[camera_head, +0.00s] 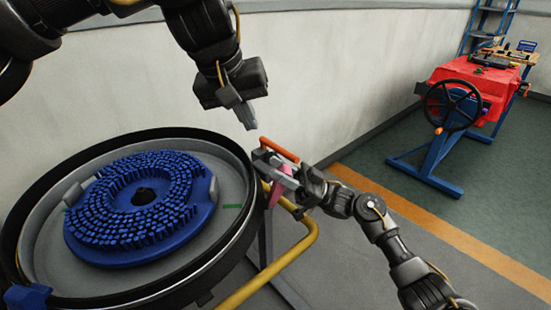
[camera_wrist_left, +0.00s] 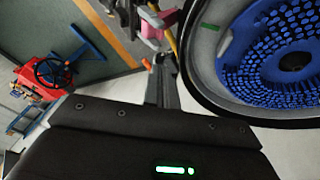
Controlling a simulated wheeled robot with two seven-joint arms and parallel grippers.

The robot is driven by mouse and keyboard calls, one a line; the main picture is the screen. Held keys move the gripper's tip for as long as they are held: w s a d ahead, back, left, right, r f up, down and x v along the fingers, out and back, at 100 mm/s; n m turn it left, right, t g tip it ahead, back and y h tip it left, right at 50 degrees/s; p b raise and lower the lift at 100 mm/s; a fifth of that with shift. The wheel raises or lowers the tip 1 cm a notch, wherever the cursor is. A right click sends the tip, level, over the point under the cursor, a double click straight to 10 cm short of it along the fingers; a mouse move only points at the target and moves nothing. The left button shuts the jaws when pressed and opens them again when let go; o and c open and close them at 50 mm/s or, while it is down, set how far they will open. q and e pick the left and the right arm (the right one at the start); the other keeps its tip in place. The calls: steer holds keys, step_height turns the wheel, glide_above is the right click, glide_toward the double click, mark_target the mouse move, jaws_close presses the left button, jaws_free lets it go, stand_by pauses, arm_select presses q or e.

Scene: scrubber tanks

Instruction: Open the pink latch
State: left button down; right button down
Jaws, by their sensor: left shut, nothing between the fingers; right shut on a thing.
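The pink latch (camera_head: 276,194) is at the right side of the round black-rimmed tank (camera_head: 238,172). It also shows at the top of the left wrist view (camera_wrist_left: 151,29). My right gripper (camera_head: 268,164) is shut on the pink latch, and its fingers hide part of it. My left gripper (camera_head: 247,120) is shut and empty, above and to the left of the latch, apart from it. Its closed fingers also show in the left wrist view (camera_wrist_left: 165,75).
An orange bar (camera_head: 279,150) lies just above my right gripper. A blue bristled disc (camera_head: 100,245) sits in the tank. A yellow rail (camera_head: 290,252) runs below the latch. A red machine with a black wheel (camera_head: 452,105) stands at the back right, beyond open floor.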

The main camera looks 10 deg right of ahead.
arm_select(q)
glide_toward(281, 170)
step_height(281, 170, down, 3)
steer(key=w, duration=0.2)
arm_select(e)
steer(key=shift+f, duration=0.1)
arm_select(q)
steer(key=shift+d+f, duration=0.4)
steer(key=shift+f, duration=0.25)
steer(key=shift+s+d+f, duration=0.1)
steer(key=shift+d+f, duration=0.35)
steer(key=shift+f, duration=0.05)
